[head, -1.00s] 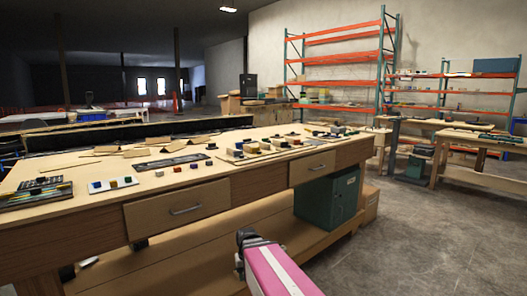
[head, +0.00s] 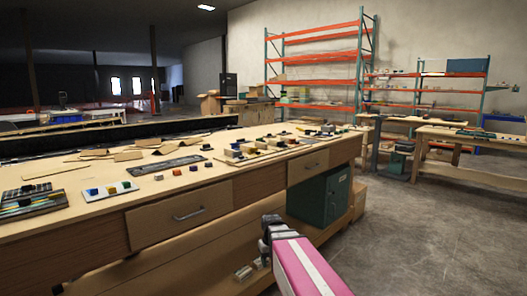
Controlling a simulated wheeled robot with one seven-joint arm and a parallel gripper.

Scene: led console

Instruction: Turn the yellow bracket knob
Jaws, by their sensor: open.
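The yellow bracket knob cannot be told apart for certain at this size. A board with several yellow, white and dark blocks (head: 240,151) lies further right on the same bench. My gripper (head: 266,222) shows small and dark at the end of my pink arm, low in the middle. It is open, in front of the bench and below its top, apart from these parts. Its fingers are hard to make out.
The bench has drawers with a handle (head: 189,215) on its front and a green cabinet (head: 322,197) below. A dark flat panel (head: 175,164) and small loose blocks lie on top. Open concrete floor (head: 430,230) is at the right. Orange shelving (head: 318,58) stands behind.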

